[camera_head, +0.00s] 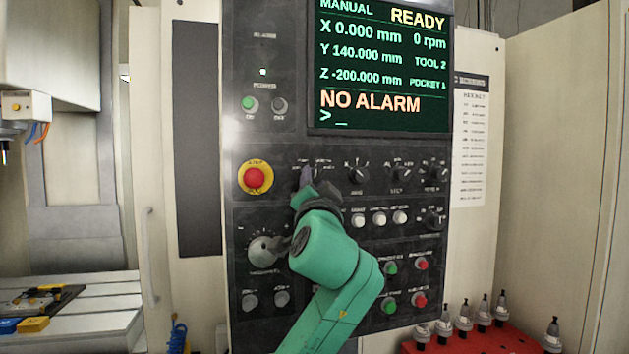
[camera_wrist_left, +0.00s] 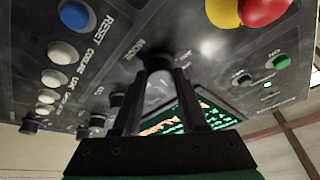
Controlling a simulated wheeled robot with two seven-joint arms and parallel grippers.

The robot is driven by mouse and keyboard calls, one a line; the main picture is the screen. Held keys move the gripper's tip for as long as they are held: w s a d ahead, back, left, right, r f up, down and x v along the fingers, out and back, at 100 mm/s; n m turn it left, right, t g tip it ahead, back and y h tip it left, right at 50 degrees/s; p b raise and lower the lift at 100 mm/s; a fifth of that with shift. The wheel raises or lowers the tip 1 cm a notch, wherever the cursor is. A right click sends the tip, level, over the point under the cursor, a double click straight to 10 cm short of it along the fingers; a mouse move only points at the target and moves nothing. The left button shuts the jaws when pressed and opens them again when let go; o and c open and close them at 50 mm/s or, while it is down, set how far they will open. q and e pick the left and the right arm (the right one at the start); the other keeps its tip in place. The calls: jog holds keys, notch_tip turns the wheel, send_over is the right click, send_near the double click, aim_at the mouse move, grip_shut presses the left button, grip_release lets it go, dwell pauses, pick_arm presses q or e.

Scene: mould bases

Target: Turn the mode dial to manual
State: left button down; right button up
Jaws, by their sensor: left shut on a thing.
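The control panel (camera_head: 337,140) fills the middle of the head view. My left gripper (camera_head: 306,176) reaches up to the panel's row of dials, right of the red emergency stop. It covers most of the mode dial in that view. In the left wrist view, the mode dial (camera_wrist_left: 156,64) sits under its MODE label, between the two dark fingers of my left gripper (camera_wrist_left: 158,82), which are shut on it. The dial's pointer direction is hidden. The screen (camera_head: 378,68) reads MANUAL, READY and NO ALARM. My right gripper is not in view.
The red emergency stop (camera_head: 255,178) on its yellow ring is close to the left of the gripper. More dials (camera_head: 356,174) lie to the right, with white buttons (camera_head: 379,219) below them. A red rack (camera_head: 470,342) with several tool holders stands at lower right.

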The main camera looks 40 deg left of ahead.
pick_arm(q)
jog(key=shift+m+h, duration=0.4)
jog(key=shift+m, duration=0.3)
jog(key=shift+c, duration=2.2)
grip_release()
jog(key=shift+d, duration=0.1)
jog(key=shift+d+r, duration=0.1)
jog(key=shift+s, duration=0.1)
jog(key=shift+s+d+f, duration=0.1)
jog(key=shift+s+f, duration=0.05)
jog(key=shift+f, duration=0.05)
jog(key=b+v, duration=0.4)
jog(key=v, duration=1)
jog(key=shift+b, duration=0.3)
jog(key=shift+f, duration=0.1)
